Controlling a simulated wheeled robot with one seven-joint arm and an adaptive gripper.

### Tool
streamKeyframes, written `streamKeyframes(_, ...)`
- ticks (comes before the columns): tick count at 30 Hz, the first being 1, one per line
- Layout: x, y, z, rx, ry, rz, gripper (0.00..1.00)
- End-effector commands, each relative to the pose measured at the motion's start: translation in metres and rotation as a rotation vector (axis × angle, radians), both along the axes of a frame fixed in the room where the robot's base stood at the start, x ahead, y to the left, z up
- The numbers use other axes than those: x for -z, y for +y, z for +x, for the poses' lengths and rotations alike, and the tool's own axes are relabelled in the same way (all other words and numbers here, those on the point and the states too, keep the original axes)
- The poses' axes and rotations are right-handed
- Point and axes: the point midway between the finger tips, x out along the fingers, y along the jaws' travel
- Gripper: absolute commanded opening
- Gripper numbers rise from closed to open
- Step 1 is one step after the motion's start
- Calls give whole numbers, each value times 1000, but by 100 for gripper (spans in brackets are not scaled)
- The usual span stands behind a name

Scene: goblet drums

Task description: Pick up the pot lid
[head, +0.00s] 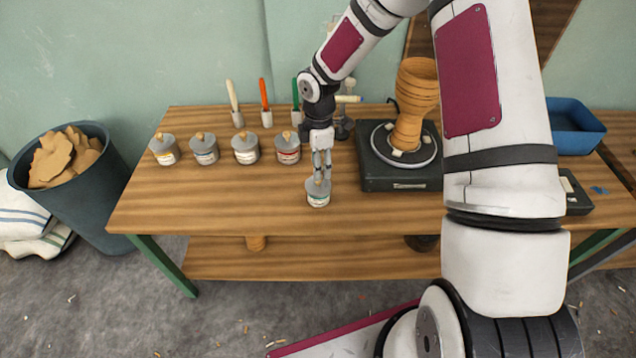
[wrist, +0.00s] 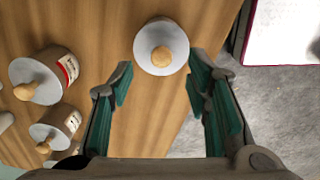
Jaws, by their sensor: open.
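Several small white pots with grey lids and round wooden knobs stand on the wooden table. One pot (head: 318,197) stands apart near the front edge, under my gripper (head: 321,166). Its grey pot lid (head: 313,186) is partly hidden behind the fingers in the head view. In the wrist view the lid (wrist: 147,58) and its tan knob (wrist: 162,57) show from above, just ahead of my gripper (wrist: 160,88). My fingers are open and empty, with the knob lined up between them. I cannot tell whether the fingertips are level with the knob.
A row of similar lidded pots (head: 246,151) stands behind and to the left, with upright brushes (head: 265,104) behind it. A turntable (head: 400,172) with a clay goblet drum (head: 414,100) stands to the right. The table front (head: 220,205) is bare left of the pot.

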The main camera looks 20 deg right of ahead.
Motion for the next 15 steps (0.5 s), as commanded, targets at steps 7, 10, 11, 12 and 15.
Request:
streamKeyframes(7, 36, 3, -2, -1, 3, 0, 44)
streamKeyframes(10, 44, 3, -1, -1, 1, 1, 44)
streamKeyframes(11, 46, 3, -2, -1, 1, 1, 44)
streamKeyframes(12, 47, 3, -2, 0, 1, 0, 44)
streamKeyframes(15, 47, 3, -1, 0, 0, 0, 44)
